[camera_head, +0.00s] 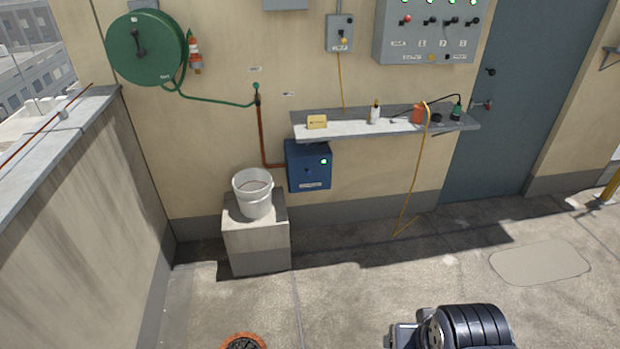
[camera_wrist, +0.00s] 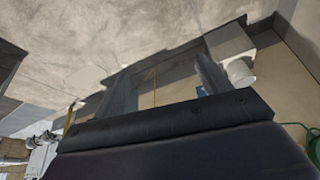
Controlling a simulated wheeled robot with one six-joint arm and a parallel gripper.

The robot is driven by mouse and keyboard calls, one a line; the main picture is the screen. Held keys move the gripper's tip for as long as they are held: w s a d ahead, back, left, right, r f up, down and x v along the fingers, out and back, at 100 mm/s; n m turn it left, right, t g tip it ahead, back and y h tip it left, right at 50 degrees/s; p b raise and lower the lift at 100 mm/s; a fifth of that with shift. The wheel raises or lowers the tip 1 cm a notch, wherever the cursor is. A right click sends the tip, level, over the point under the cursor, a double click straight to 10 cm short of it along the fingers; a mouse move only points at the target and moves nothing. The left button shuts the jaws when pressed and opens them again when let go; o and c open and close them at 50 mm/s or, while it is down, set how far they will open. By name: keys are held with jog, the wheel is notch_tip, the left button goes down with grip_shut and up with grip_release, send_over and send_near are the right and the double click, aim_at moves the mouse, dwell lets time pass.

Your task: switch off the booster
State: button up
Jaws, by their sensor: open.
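Which device is the booster cannot be read; the blue box fits the piping. In the wrist view, a sliver of the blue box (camera_wrist: 201,91) shows beside a finger. My gripper (camera_wrist: 165,82) has its fingers apart and nothing between them, away from the wall. It is not clearly visible in the head view.
A white bucket (camera_head: 254,192) stands on a concrete block (camera_head: 256,235) left of the blue box. A shelf (camera_head: 350,128) with small items juts out above it. A grey panel (camera_head: 428,30) and a small switch box (camera_head: 340,33) hang higher. The floor in front is mostly clear.

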jog(key=w+a+f+t+b, duration=0.1)
jog(key=w+f+t+b, duration=0.1)
jog(key=w+f+b, duration=0.3)
jog(key=w+a+f+t+y+b, duration=0.1)
jog(key=w+a+f+t+b, duration=0.1)
jog(key=w+f+b, duration=0.4)
jog(key=w+a+f+t+b, duration=0.2)
jog(key=w+f+b, duration=0.4)
jog(key=f+b, duration=0.3)
jog(key=shift+w+a+f+n+y+b, duration=0.15)
jog(key=shift+w+f+n+y+b, duration=0.2)
jog(key=shift+b, duration=1.65)
jog(key=c, duration=1.5)
jog(key=w+a+f+t+y+b, duration=0.1)
jog(key=w+a+f+b, duration=0.1)
jog(key=f+b, duration=0.2)
jog(key=w+a+f+t+y+b, duration=0.1)
jog(key=w+a+f+t+b, duration=0.1)
jog(key=b, duration=0.5)
jog(key=w+a+f+t+y+b, duration=0.1)
jog(key=w+a+f+b, duration=0.1)
jog(key=f+b, duration=0.3)
jog(key=shift+w+a+f+n+t, duration=0.1)
jog(key=shift+w+f+n+t, duration=0.3)
jog(key=shift+w+f, duration=0.4)
grip_shut()
jog(key=shift+w+a+f+b, duration=0.1)
jog(key=shift+w+a+b, duration=0.2)
jog(key=shift+b, duration=0.3)
